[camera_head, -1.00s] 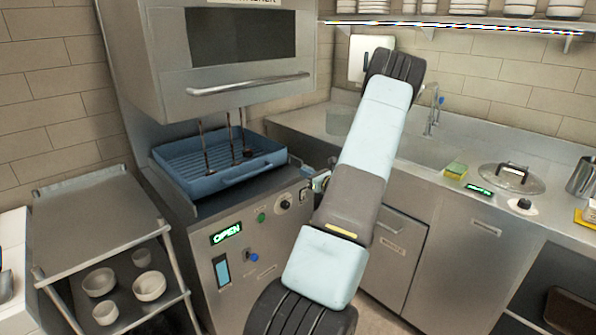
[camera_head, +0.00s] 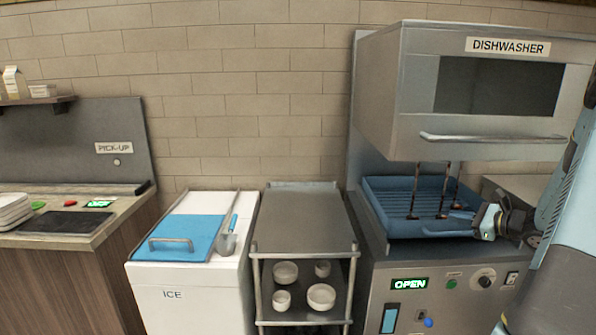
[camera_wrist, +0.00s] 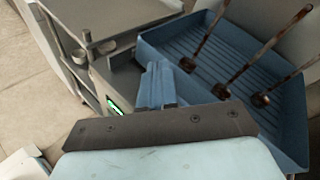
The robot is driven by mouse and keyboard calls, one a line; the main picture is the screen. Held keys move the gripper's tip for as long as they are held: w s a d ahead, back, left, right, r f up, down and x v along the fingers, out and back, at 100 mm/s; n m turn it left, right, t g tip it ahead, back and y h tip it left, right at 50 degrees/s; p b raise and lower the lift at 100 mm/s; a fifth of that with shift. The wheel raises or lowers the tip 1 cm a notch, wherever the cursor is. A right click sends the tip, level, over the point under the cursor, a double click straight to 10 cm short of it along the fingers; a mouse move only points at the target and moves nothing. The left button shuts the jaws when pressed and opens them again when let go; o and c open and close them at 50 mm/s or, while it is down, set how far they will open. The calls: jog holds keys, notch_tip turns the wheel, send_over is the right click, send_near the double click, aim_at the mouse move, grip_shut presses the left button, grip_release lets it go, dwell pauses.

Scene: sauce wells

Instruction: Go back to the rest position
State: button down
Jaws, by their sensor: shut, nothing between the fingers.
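My gripper (camera_head: 462,217) is at the right of the head view, at the front right of the blue dishwasher rack (camera_head: 400,229). Its blue fingers point left, are closed together and hold nothing. In the wrist view the closed fingers (camera_wrist: 156,84) show beside the near left edge of the rack (camera_wrist: 200,90). I cannot tell whether they touch it. Three ladles (camera_head: 413,192) with long dark handles stand upright in the rack, apart from the fingers. My arm fills the right edge of the head view.
The dishwasher hood (camera_head: 400,100) is raised above the rack, and its panel reads OPEN (camera_head: 409,284). A metal cart (camera_head: 305,222) with several white bowls (camera_head: 321,296) stands to the left. Further left are an ice chest (camera_head: 190,285) with a scoop (camera_head: 228,240) and the pick-up counter (camera_head: 95,235).

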jog(key=s+a+r+n+g, duration=0.3)
jog(key=a+n, duration=0.1)
jog(key=a, duration=0.3)
jog(key=s+a+r+n+g, duration=0.2)
jog(key=s+a+r+n, duration=0.15)
jog(key=a, duration=0.35)
jog(key=s+a+r+n+g, duration=0.2)
jog(key=a+n+g, duration=0.15)
jog(key=a, duration=0.45)
jog(key=s+a+r+n+t+h, duration=0.1)
jog(key=s+a+r+n+h, duration=0.1)
jog(key=s+n, duration=0.4)
jog(key=s+a+r+n+h, duration=0.3)
jog(key=s+r+n+h, duration=0.2)
jog(key=s, duration=0.8)
jog(key=shift+s+a+r+n+t+h, duration=0.2)
jog(key=shift+r+n+t+h, duration=0.15)
jog(key=shift+n+h, duration=0.55)
